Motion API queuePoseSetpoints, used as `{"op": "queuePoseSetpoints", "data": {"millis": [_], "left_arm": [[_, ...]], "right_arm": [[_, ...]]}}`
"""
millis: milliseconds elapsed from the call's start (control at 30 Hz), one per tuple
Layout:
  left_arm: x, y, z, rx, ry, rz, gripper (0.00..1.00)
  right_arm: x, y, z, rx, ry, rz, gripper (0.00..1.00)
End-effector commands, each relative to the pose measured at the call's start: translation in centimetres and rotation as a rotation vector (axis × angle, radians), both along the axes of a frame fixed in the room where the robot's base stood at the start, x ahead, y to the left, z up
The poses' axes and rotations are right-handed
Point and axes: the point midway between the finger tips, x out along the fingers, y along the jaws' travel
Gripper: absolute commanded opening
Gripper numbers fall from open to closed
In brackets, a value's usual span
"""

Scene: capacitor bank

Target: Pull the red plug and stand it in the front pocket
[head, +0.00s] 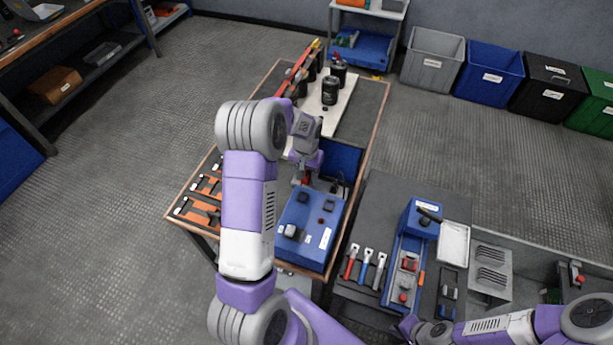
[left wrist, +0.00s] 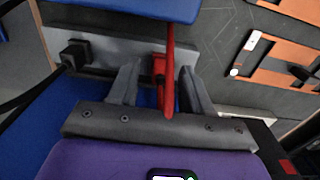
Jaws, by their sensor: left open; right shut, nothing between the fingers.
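The red plug (left wrist: 158,72) sits at a grey strip (left wrist: 110,53) in the left wrist view, with a red lead (left wrist: 170,45) running beside it. My left gripper (left wrist: 160,85) is open, with one finger on each side of the plug and lead; gaps show at the fingers. In the head view my left gripper (head: 304,180) is low behind the blue box (head: 322,238), with red showing near its tips. My right gripper (head: 408,324) is shut and empty at the bottom edge, its fingertips hard to make out. I cannot tell which opening is the front pocket.
A black plug (left wrist: 75,54) with a black cable sits left of the red one. Black capacitors (head: 330,91) stand at the table's far end. Orange-backed parts (head: 198,210) lie left. A blue tray (head: 392,285) and several hand tools (head: 365,266) are on the right-hand bench.

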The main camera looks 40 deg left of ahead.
Motion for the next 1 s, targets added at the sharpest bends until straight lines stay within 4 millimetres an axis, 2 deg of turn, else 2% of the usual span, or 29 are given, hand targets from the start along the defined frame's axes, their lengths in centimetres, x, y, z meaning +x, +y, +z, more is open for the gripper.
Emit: {"op": "queuePoseSetpoints", "data": {"millis": [767, 833, 1000], "left_arm": [[0.0, -0.01, -0.01, 0.0, 0.0, 0.0, 0.49], [0.0, -0.01, -0.01, 0.0, 0.0, 0.0, 0.43], [0.0, -0.01, -0.01, 0.0, 0.0, 0.0, 0.17]], "right_arm": [[0.0, -0.01, 0.22, 0.0, 0.0, 0.0, 0.0], [0.0, -0.01, 0.22, 0.0, 0.0, 0.0, 0.0], [0.0, -0.01, 0.22, 0.0, 0.0, 0.0, 0.0]]}}
